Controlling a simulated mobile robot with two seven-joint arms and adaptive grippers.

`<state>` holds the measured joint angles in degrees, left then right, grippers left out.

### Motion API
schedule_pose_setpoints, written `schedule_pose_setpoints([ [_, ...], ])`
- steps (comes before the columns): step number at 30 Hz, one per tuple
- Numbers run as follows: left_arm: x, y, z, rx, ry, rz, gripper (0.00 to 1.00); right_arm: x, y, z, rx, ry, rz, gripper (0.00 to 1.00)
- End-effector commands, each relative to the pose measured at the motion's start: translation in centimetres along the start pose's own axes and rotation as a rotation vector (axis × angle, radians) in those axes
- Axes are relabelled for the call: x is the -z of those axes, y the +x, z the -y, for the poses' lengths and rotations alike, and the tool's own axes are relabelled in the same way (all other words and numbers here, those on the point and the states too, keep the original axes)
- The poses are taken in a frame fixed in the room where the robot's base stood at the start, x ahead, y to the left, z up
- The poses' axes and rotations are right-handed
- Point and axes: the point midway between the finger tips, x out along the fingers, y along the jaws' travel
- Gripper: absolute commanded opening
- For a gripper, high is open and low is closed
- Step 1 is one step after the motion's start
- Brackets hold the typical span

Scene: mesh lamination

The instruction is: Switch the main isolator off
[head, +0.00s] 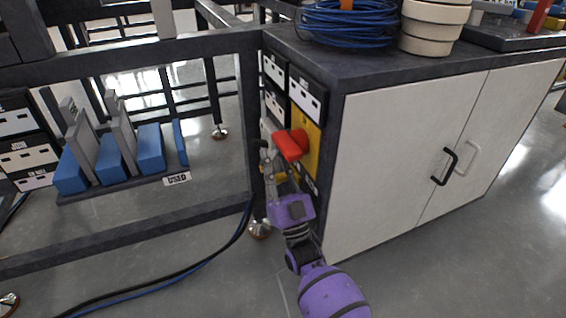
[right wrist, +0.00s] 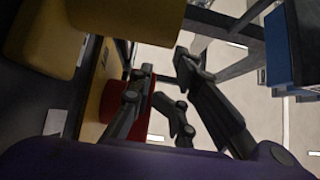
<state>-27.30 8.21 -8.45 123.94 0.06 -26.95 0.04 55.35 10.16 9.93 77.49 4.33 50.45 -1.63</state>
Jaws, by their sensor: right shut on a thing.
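The main isolator is a yellow plate (head: 313,150) with a red rotary handle (head: 291,145) on the narrow end of the grey cabinet. The handle sticks out to the left and looks tilted. My right gripper (head: 273,157), on the purple arm, is at the handle from below and left, shut on it. In the right wrist view the red handle (right wrist: 148,112) shows beside and behind the dark fingers, with the yellow housing (right wrist: 97,100) to the left. The fingers hide part of the handle. My left gripper is not in view.
Black-and-white labelled boxes (head: 307,93) sit just above the isolator. The cabinet (head: 400,150) has white doors with handles. A dark frame (head: 130,232) runs along the left, with a rack of blue blocks (head: 110,160) behind it. A blue cable coil (head: 345,25) lies on top.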

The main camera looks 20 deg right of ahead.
Motion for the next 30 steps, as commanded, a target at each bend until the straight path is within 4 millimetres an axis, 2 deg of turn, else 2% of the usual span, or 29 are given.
schedule_pose_setpoints([
  [1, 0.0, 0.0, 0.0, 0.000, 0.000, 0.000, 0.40, -0.2, -0.9, -0.8, -0.013, 0.000, 0.007, 0.00],
  [9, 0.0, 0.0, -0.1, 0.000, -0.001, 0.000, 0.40, -0.1, -6.5, -0.3, -0.005, -0.001, 0.006, 0.00],
  [15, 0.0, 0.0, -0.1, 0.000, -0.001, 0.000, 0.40, -0.1, -9.9, 0.0, -0.001, -0.002, 0.004, 0.00],
  [21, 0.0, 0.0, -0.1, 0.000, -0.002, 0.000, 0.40, 0.1, -11.3, 0.1, 0.002, -0.001, 0.000, 0.00],
  [30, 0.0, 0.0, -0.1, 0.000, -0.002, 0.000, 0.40, 0.1, -11.4, 0.2, 0.002, -0.001, 0.000, 0.00],
])
